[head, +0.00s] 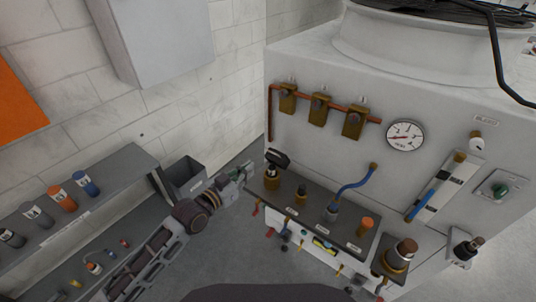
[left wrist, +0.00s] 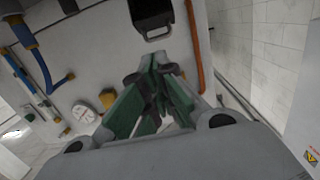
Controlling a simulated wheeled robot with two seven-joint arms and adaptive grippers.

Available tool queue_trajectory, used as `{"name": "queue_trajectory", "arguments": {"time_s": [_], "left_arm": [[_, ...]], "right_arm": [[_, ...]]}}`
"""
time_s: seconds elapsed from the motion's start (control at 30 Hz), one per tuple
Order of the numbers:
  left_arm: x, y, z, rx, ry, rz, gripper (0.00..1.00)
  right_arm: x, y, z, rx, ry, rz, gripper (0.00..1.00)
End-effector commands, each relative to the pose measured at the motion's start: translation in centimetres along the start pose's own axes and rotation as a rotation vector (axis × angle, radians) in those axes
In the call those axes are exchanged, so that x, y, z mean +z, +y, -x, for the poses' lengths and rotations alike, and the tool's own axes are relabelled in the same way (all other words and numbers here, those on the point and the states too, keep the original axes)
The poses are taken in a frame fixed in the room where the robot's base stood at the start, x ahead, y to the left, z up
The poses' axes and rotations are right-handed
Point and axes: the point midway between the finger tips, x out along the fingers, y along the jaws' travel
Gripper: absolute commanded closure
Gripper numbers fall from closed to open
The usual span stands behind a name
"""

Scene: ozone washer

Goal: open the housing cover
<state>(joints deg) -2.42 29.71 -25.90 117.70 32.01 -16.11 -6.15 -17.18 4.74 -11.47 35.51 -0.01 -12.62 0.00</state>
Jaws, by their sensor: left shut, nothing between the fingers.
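The large white machine cabinet (head: 330,65) fills the right half of the head view. A black loop handle (head: 278,158) stands out from its front at the left, above a dark shelf; it also shows at the top of the left wrist view (left wrist: 152,17). I cannot tell for sure which part is the housing cover. My left gripper (head: 246,168) is just left of the black handle, apart from it in the picture. In the left wrist view its green-padded fingers (left wrist: 157,62) are shut and empty, pointing toward the handle. My right gripper does not show.
The dark shelf (head: 312,213) carries several fittings and a blue hose (head: 356,181). Copper pipe with brass valves (head: 319,109) and a gauge (head: 404,135) are above. A grey rack (head: 100,185) with coloured cylinders and a grey bin (head: 184,178) stand at left.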

Motion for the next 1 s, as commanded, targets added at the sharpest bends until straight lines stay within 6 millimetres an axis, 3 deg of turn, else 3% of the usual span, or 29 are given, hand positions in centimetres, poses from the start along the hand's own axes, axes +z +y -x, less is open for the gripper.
{"name": "queue_trajectory", "arguments": {"time_s": [1.0], "left_arm": [[-0.1,0.1,-9.9,0.001,0.0,0.002,1.0]], "right_arm": [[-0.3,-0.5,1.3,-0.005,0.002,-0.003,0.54]]}}
